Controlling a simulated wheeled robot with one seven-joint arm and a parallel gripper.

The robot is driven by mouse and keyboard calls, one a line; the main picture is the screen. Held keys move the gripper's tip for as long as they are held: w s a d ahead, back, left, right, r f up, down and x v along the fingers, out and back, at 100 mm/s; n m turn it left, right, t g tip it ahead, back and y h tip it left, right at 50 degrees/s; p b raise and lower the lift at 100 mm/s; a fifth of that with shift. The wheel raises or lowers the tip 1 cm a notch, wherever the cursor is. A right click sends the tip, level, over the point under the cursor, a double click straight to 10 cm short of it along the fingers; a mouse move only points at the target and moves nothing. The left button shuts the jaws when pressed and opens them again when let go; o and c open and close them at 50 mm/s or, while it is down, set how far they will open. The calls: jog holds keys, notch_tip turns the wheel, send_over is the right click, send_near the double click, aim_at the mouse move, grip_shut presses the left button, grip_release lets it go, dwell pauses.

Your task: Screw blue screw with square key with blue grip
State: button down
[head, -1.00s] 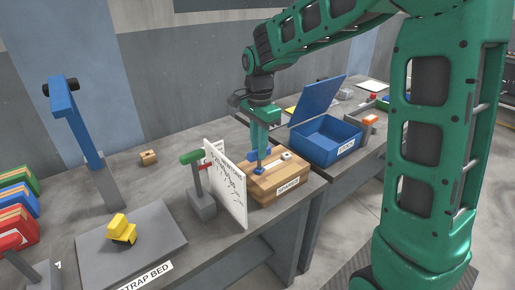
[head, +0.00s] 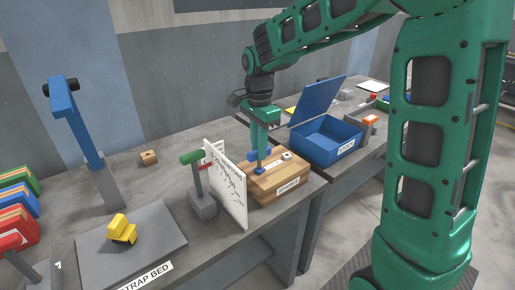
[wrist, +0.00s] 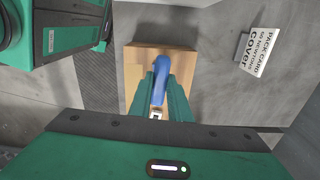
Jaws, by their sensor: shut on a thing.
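My gripper (head: 262,147) points down over a wooden block (head: 270,195) and is shut on the square key with blue grip. The blue grip (wrist: 162,78) shows between my green fingers in the wrist view; part of it (head: 253,155) also shows beside the fingers in the head view. A small blue piece (head: 260,171), apparently the blue screw, is on the block's near part below the key. I cannot tell whether the key's tip is seated in it. The block also shows in the wrist view (wrist: 135,65).
A white printed board (head: 228,185) and a grey stand with green handle (head: 202,205) are left of the block. An open blue box (head: 325,140) stands to the right. A grey plate with yellow part (head: 121,229) is at front left.

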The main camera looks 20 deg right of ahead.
jog(key=shift+w+m, duration=0.1)
jog(key=shift+m, duration=0.8)
jog(key=shift+n, duration=0.7)
jog(key=shift+r, duration=0.2)
jog(key=shift+r, duration=1.25)
